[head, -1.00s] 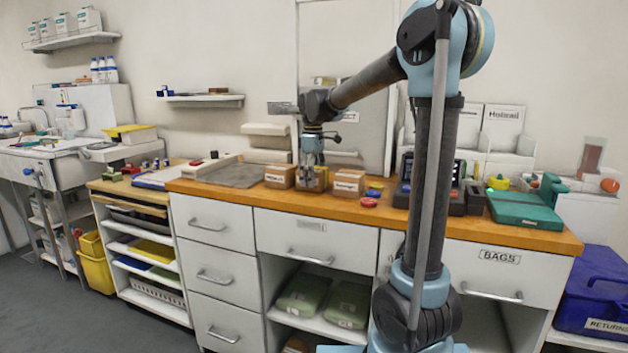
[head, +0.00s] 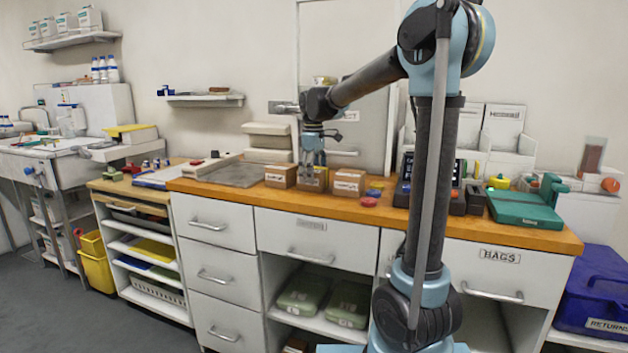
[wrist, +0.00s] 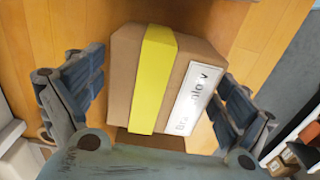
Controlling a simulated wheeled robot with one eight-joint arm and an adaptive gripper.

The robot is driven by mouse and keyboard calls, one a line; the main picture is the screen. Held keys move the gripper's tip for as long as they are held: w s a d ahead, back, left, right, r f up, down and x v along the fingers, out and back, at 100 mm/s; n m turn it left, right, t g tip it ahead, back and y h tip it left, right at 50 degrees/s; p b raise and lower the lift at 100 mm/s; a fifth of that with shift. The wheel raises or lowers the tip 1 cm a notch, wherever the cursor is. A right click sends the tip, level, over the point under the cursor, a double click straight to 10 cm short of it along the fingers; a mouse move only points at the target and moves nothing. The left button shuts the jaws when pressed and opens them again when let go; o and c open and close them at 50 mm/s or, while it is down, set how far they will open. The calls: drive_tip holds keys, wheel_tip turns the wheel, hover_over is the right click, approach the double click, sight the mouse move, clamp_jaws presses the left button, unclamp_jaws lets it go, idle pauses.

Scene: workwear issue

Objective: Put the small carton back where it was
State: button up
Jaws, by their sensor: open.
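A small brown carton (wrist: 124,75) with a yellow band and a white label lies between the fingers of my gripper (wrist: 155,95) in the wrist view. The fingers are open, with a gap on either side of the carton. In the head view my gripper (head: 313,166) points down over this carton (head: 312,184), which stands on the wooden counter between two other cartons. The label's text is only partly readable. My fingers hide part of the carton in the head view.
One brown carton (head: 280,176) stands close on the left and another (head: 349,183) close on the right. A red round item (head: 369,202) and a blue item lie to the right. A grey mat (head: 235,174) lies to the left on the wooden counter (head: 455,229).

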wheel_tip(320, 180, up, 11)
drive_tip(key=shift+r, duration=0.2)
idle(0.3)
